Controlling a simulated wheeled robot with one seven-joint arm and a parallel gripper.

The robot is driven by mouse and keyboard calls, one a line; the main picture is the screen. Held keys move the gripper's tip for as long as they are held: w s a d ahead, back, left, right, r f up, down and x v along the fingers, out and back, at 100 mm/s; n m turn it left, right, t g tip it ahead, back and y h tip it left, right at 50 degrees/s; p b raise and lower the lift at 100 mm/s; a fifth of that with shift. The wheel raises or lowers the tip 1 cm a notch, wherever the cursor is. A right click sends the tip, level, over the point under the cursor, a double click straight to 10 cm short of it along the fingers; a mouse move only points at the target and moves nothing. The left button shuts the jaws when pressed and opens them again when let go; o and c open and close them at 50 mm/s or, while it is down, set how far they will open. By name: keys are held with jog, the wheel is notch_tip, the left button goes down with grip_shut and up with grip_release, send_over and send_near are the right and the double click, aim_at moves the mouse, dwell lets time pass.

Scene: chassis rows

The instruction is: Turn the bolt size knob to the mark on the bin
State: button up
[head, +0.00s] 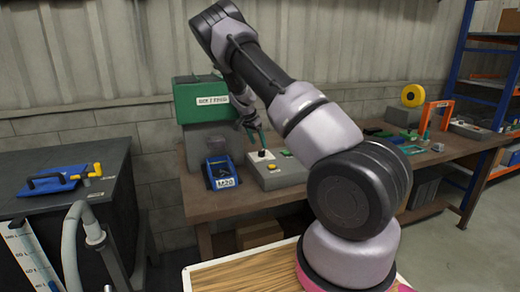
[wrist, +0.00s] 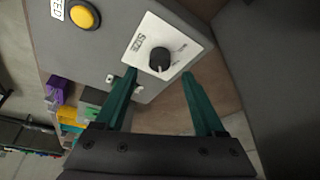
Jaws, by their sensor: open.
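The bolt size knob (wrist: 160,59) is black and round, on a white plate (wrist: 144,43) marked "SIZE" on a grey control box. In the head view the knob (head: 263,154) sits on top of the grey box (head: 262,177). My gripper (wrist: 162,73) is open, its two green fingers pointing at the plate, the knob showing between and beyond the tips. In the head view my gripper (head: 258,136) is just above the knob. The blue bin (head: 219,172) stands left of the box, with a label "M20" (head: 226,183). The knob's pointer setting is too small to read surely.
A yellow button (wrist: 83,16) is on the same box; it also shows in the head view (head: 269,168). A green machine (head: 202,100) stands behind the bin. A dark bench with a blue and yellow tool (head: 58,179) is at left. More fixtures stand along the workbench at right.

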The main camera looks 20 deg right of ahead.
jog(key=v, duration=0.5)
jog(key=shift+a+r, duration=0.1)
jog(key=shift+r, duration=0.25)
jog(key=s+a+r+n+t+y, duration=0.1)
jog(key=s+a+r+n+y, duration=0.15)
jog(key=s+r, duration=0.8)
jog(key=s+a+r+n+t+y, duration=0.1)
jog(key=s+a+r+y, duration=0.15)
jog(key=s+r, duration=0.85)
jog(key=s+a+r+n+t, duration=0.1)
jog(key=s+a+r+n, duration=0.1)
jog(key=s, duration=0.8)
jog(key=s+a+r+n+t+y, duration=0.1)
jog(key=s+r, duration=0.3)
jog(key=s, duration=0.6)
jog(key=shift+s+a+r+n+t, duration=0.2)
jog(key=shift+s+a+n+t, duration=0.25)
jog(key=shift+a+n, duration=0.4)
jog(key=shift+w, duration=0.15)
